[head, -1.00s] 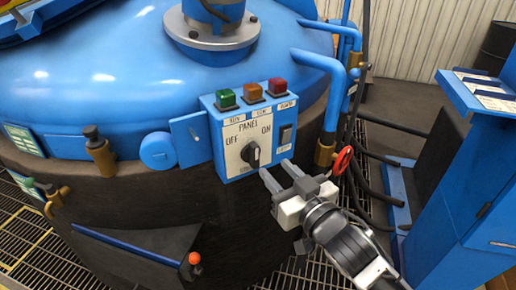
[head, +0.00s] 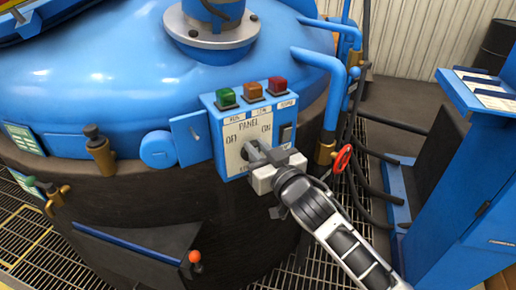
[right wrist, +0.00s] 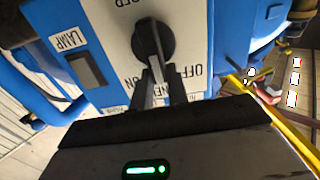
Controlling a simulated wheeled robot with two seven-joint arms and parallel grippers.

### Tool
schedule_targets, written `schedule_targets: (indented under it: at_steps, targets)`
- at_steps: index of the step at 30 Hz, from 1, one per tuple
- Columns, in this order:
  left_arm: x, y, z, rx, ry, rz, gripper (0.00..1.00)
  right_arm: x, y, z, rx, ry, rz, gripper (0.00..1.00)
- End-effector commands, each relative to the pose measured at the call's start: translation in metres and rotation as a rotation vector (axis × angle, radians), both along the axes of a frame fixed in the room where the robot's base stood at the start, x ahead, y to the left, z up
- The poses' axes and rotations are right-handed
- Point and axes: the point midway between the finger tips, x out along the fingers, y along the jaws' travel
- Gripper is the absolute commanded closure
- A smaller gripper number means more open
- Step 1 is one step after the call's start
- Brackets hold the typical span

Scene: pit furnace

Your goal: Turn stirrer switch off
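The stirrer switch is a black rotary knob (right wrist: 153,40) on the white face of the blue panel box (head: 208,108), below the words OFF and ON. My right gripper (head: 256,153) is at the knob and hides most of it in the head view. In the right wrist view, turned about upside down, its two fingers (right wrist: 160,75) reach the knob, one on each side of its raised handle, with only a narrow gap between them. Which label the knob points to is not clear. My left gripper is not in view.
Green (head: 226,97), orange (head: 252,90) and red (head: 278,84) buttons top the panel box. A black rocker switch (right wrist: 86,69) labelled LAMP sits beside the knob. A red valve wheel (head: 343,158) and blue pipes stand close right of my gripper. A blue cabinet (head: 455,215) is further right.

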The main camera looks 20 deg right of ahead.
Motion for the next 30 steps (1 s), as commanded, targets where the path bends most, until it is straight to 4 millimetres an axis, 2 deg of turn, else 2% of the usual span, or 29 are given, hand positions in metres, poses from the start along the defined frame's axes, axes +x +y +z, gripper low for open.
schedule_targets:
  at_steps: [14, 30]
  targets:
    - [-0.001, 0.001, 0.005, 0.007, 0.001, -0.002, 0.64, -0.001, 0.002, 0.001, -0.076, -0.014, -0.001, 1.00]
    - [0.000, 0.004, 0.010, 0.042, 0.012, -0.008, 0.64, -0.003, 0.015, -0.003, -0.496, -0.103, 0.000, 1.00]
